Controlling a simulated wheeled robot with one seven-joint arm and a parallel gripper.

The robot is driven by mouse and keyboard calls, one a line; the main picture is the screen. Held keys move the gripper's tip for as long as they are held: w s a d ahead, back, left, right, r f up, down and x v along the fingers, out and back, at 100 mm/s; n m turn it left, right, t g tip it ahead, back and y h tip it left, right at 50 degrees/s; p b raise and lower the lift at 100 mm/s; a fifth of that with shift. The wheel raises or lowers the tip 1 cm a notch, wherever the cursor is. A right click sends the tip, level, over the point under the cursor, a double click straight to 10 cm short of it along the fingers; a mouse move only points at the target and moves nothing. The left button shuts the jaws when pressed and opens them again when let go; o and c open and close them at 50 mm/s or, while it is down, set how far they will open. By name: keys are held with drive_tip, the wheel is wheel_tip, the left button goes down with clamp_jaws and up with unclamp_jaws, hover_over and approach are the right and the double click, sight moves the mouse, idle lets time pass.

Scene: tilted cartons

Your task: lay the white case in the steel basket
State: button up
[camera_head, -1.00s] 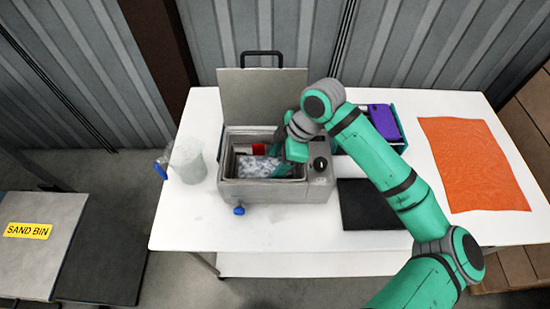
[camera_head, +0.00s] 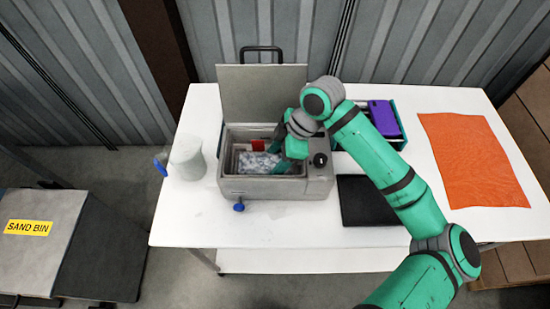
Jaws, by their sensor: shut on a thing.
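A grey box (camera_head: 276,187) with its lid raised stands on the white table. Inside its opening is the steel basket (camera_head: 238,152), mostly hidden in the tank. A pale, mottled white-blue thing (camera_head: 256,163), which looks like the white case, lies low inside the opening, with a small red thing (camera_head: 257,146) behind it. My gripper (camera_head: 277,160) reaches down into the opening from the right, at the right side of the pale thing. It is shut on that thing, though the fingertips are partly hidden. I cannot tell whether the case rests on the basket floor.
The raised lid (camera_head: 262,95) stands behind the opening. A translucent jug (camera_head: 187,158) is left of the box. A purple thing (camera_head: 384,118) lies in a tray behind my arm. A black mat (camera_head: 366,203) and an orange cloth (camera_head: 475,160) lie to the right. The table front is clear.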

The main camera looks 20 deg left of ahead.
idle(0.3)
drive_tip(key=o, duration=1.2)
drive_tip(key=shift+w, duration=0.1)
drive_tip(key=shift+s, duration=0.2)
drive_tip(key=v, duration=1)
drive_tip(key=shift+w+d+r, duration=0.15)
drive_tip(key=shift+w+r, duration=0.05)
drive_tip(key=shift+r, duration=0.15)
